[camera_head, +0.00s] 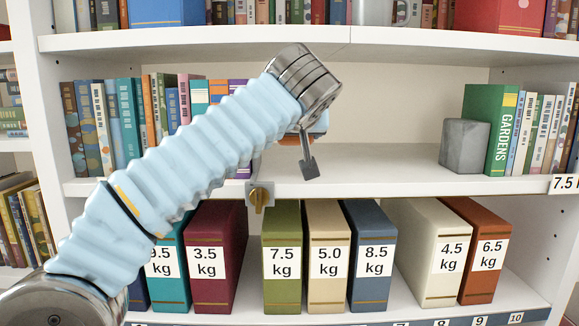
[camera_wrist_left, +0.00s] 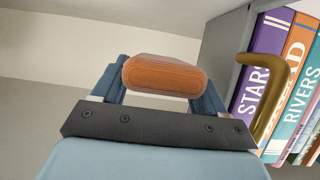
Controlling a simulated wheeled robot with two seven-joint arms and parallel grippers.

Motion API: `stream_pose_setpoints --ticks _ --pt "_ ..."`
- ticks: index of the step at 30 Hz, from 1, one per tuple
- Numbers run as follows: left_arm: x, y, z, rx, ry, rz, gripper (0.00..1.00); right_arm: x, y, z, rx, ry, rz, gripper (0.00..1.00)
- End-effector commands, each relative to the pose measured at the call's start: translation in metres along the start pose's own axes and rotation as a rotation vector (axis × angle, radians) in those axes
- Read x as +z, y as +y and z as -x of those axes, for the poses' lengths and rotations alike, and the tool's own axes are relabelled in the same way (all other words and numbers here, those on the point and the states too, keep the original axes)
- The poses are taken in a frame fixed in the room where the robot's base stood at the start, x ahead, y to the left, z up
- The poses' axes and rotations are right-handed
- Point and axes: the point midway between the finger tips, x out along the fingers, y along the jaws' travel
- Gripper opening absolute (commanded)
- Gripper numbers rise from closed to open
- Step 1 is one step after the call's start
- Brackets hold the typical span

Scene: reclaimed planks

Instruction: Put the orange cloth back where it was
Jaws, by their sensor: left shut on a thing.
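The orange cloth (camera_wrist_left: 165,76) looks like a small rounded roll in the left wrist view. My left gripper (camera_wrist_left: 164,80) is shut on it, with a blue finger on each side. In the head view my left arm reaches in toward the middle shelf, and its wrist hides most of the gripper. My right gripper is out of view.
The middle shelf (camera_head: 375,173) has bare room right of my wrist, up to a grey cube (camera_head: 464,146) and a green GARDENS book (camera_head: 489,128). Books line its left part. Weight-labelled binders (camera_head: 371,255) stand on the shelf below.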

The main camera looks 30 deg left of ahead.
Motion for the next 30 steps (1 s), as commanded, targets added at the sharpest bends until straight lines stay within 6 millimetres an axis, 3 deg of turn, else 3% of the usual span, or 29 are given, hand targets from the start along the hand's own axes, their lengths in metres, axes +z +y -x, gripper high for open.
stream_pose_setpoints --ticks 3,11,16,28,29,30 --pt "0.013 -0.005 -0.021 -0.003 0.000 0.001 0.44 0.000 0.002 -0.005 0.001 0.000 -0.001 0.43" --pt "0.027 -0.009 -0.045 -0.002 0.000 -0.001 0.44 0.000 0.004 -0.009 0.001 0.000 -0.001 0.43" --pt "0.049 -0.008 -0.052 0.000 0.001 0.000 0.44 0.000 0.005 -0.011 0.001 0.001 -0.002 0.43" --pt "0.055 -0.007 -0.055 0.001 0.001 0.001 0.44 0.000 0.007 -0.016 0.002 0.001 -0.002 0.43" --pt "0.054 -0.007 -0.054 0.001 0.001 0.001 0.76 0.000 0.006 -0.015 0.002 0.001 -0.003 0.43" --pt "0.053 -0.007 -0.054 0.001 0.001 0.001 0.82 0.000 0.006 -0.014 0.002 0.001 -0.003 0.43"
